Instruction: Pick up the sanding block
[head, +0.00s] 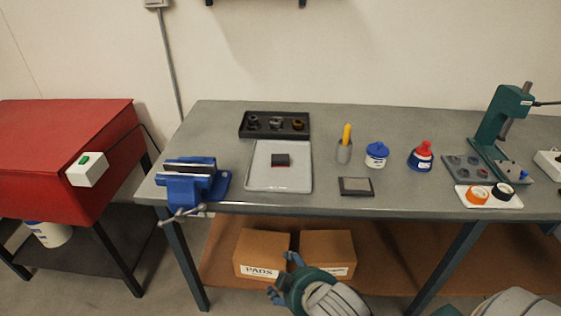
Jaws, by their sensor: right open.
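A small dark block with a reddish front edge (281,160), which looks like the sanding block, lies on a light grey tray (265,184) on the workbench. The block is near the middle of the tray and nothing covers it. My right gripper (283,277) is at the bottom centre, open and empty. It shows below the bench's front edge, in front of the cardboard boxes, well apart from the block. My left gripper is out of view.
A blue vise (192,185) stands left of the tray, and a black parts tray (274,125) lies behind it.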

